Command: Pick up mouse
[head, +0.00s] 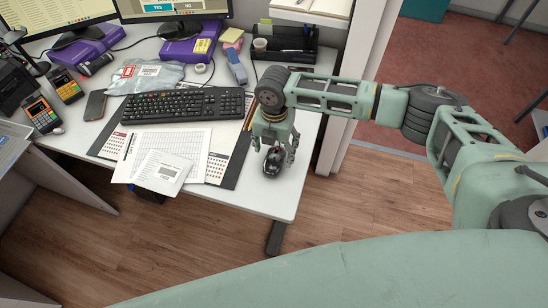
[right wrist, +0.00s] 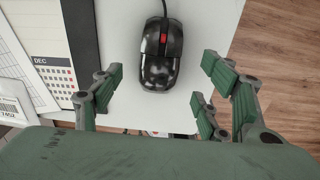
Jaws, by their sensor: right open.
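The black computer mouse (head: 272,162) lies on the white desk near its right front edge. It has a red scroll wheel and a cable, and it shows whole in the right wrist view (right wrist: 160,55). My right gripper (head: 274,150) is above the mouse in the head view and partly hides it. In the right wrist view the right gripper (right wrist: 160,90) has its green fingers wide apart, with nothing between them. The mouse lies beyond the fingertips, roughly centred between the two sides. My left gripper is not in view.
A black keyboard (head: 187,106) lies left of the mouse. A dark desk pad with calendar sheets (head: 218,165) and papers (head: 160,150) lies closer on the left. The desk's right edge is close to the mouse, with wood floor (head: 340,205) beyond. Monitors stand at the back left.

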